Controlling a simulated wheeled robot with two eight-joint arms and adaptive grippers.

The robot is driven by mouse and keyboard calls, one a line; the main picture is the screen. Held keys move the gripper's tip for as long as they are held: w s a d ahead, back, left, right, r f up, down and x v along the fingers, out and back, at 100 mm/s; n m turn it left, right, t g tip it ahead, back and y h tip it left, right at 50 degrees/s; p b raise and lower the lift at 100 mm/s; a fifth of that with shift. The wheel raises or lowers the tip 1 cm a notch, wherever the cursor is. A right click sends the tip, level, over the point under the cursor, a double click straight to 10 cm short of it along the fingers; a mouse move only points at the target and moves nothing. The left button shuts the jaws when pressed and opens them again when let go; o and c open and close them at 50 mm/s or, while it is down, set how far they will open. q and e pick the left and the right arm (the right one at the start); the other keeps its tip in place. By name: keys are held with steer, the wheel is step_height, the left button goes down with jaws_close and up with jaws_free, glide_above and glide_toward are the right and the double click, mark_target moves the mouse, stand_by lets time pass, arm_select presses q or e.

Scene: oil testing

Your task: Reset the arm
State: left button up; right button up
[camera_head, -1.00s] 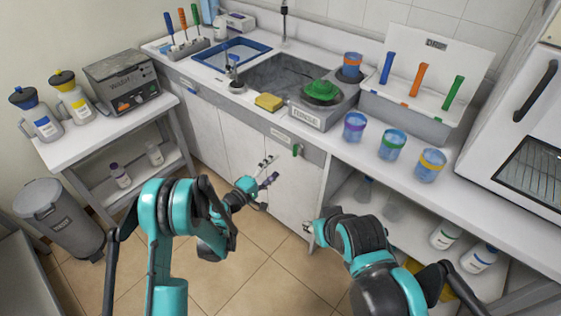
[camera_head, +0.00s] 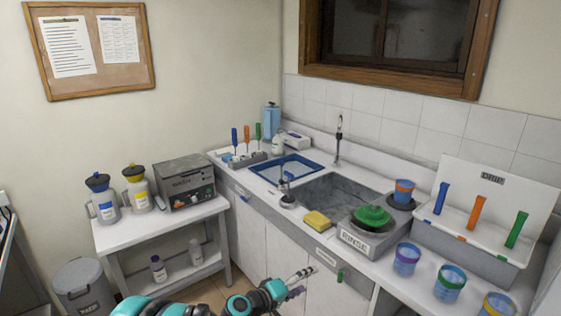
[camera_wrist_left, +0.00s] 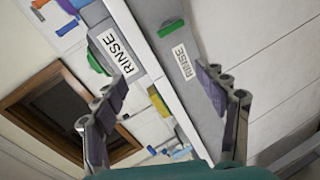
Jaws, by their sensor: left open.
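My left arm comes in from the bottom of the head view, and its gripper (camera_head: 300,283) is in front of the white cabinet under the counter. Its fingers are apart with nothing between them. My right arm and gripper are out of view.
The counter holds a sink (camera_head: 345,196), a yellow sponge (camera_head: 318,220), a green item on the RINSE stand (camera_head: 371,216), several cups and a DRIP rack (camera_head: 490,212). A side table (camera_head: 150,229) holds two jugs and a grey machine. A bin (camera_head: 84,286) stands below.

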arm_select(q)
steer(key=s+a+r+m+g+y, duration=0.1)
steer(key=s+a+r+m+y, duration=0.35)
steer(key=s+a, duration=0.65)
steer(key=s+a+g+y, duration=0.1)
steer(key=s+a+y, duration=0.6)
steer(key=s+a, duration=0.7)
steer(key=s, duration=0.3)
steer(key=shift+s+a+f+g, duration=0.15)
steer(key=shift+s+a+g, duration=0.15)
steer(key=shift+s, duration=0.05)
